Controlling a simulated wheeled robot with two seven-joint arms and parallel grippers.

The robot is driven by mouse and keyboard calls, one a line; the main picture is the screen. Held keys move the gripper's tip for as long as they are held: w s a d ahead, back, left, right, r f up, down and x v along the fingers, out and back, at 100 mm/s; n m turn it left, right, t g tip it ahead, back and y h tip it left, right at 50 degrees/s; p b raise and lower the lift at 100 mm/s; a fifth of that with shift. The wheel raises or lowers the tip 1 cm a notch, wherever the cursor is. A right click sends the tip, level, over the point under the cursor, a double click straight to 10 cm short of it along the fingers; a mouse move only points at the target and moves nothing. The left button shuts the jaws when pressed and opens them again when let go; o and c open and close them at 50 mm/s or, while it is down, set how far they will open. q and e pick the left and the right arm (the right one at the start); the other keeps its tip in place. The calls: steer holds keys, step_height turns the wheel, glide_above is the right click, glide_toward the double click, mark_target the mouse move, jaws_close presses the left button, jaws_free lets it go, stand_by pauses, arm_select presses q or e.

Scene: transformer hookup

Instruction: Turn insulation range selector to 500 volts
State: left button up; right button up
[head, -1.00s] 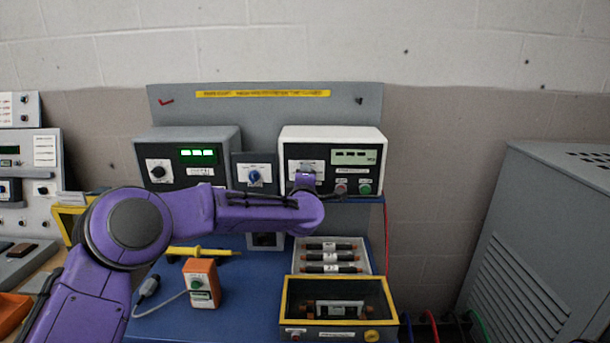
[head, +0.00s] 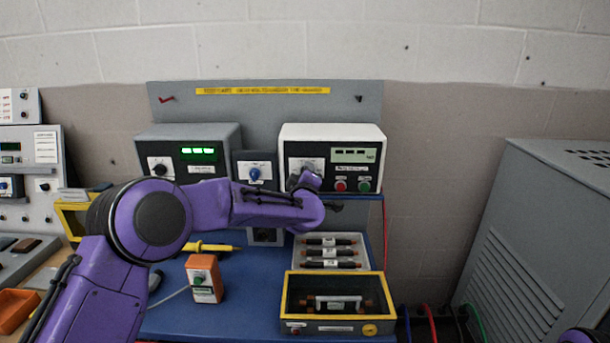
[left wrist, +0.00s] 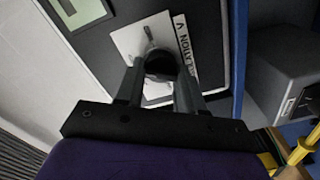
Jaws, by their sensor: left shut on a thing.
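The insulation tester (head: 330,131) is a white-topped box with a dark front at the back right of the blue bench. Its front carries a white dial plate (head: 292,163) and a display (head: 354,156). My left gripper (head: 304,179) is at that plate and covers the selector in the head view. In the left wrist view the dark selector knob (left wrist: 159,62) sits between the two fingers (left wrist: 162,84), which are shut on it. A label ending in "ATION V" is beside the plate. The knob's setting cannot be read. My right gripper is not in view.
A grey unit (head: 190,134) with a green display and a blue-knob panel (head: 255,172) stand to the left. A yellow-rimmed box (head: 340,277), a fuse tray (head: 302,246) and an orange device (head: 204,278) are below.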

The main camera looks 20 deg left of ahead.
arm_select(q)
steer(key=o, duration=1)
steer(key=b+v, duration=0.4)
steer(key=v, duration=0.6)
steer(key=shift+s+d, duration=0.1)
steer(key=shift+s, duration=0.15)
